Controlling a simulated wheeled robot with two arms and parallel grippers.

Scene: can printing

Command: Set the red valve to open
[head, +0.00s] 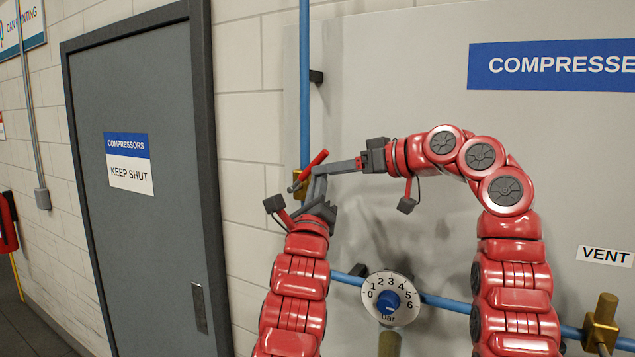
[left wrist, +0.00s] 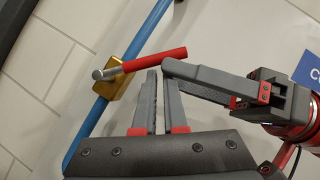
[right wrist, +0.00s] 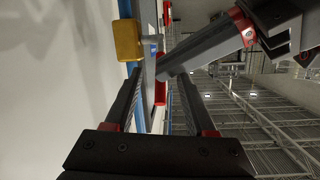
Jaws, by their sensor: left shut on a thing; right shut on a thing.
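The red valve has a brass body (left wrist: 117,86), a grey stem and a red lever handle (head: 314,163), on a vertical blue pipe. In the left wrist view the handle (left wrist: 155,60) slants up to the right across the pipe. My left gripper (head: 318,182) reaches up from below. Its fingertips (left wrist: 160,74) are close together just below the handle. My right gripper (head: 322,170) comes in from the right and crosses the left fingers. In the right wrist view a left finger overlaps the handle (right wrist: 160,92). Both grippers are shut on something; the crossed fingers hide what.
A pressure gauge (head: 391,298) and another blue pipe (head: 450,300) run below the arms. A brass fitting (head: 600,325) is at the lower right, near the VENT label (head: 605,255). A closed grey door (head: 150,220) stands left. The wall between door and valve is clear.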

